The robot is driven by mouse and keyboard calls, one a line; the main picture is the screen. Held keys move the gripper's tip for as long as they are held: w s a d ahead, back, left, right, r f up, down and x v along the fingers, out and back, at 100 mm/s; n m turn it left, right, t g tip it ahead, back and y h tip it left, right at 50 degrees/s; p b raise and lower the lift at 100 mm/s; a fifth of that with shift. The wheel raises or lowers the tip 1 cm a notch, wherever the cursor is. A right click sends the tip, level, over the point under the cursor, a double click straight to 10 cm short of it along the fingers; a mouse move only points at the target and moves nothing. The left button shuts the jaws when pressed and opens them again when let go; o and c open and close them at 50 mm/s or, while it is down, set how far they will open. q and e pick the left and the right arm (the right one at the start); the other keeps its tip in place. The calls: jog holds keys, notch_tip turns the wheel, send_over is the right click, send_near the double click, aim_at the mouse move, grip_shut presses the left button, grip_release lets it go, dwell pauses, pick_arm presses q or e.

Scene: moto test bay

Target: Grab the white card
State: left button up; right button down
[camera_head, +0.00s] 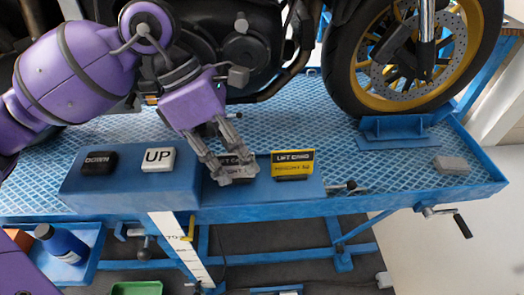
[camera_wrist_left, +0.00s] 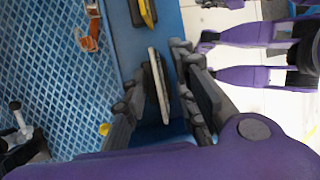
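The white card (camera_wrist_left: 159,88) stands upright, nearly edge-on in the left wrist view, between the two fingers of my left gripper (camera_wrist_left: 153,80). A gap shows on both sides of it, so the fingers look open around it. In the head view my left gripper (camera_head: 230,170) hangs over the blue ledge, and its fingers hide much of the card (camera_head: 236,160), with only part of its "LIFT CA…" print showing.
A yellow and black lift card (camera_head: 293,164) stands just right of my left gripper. A black DOWN button (camera_head: 98,163) and a white UP button (camera_head: 158,160) sit on the blue box to the left. The motorcycle wheel (camera_head: 347,70) is behind. A grey block (camera_head: 450,164) lies at right.

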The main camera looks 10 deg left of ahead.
pick_arm(q)
jog(key=shift+c, duration=0.4)
grip_shut()
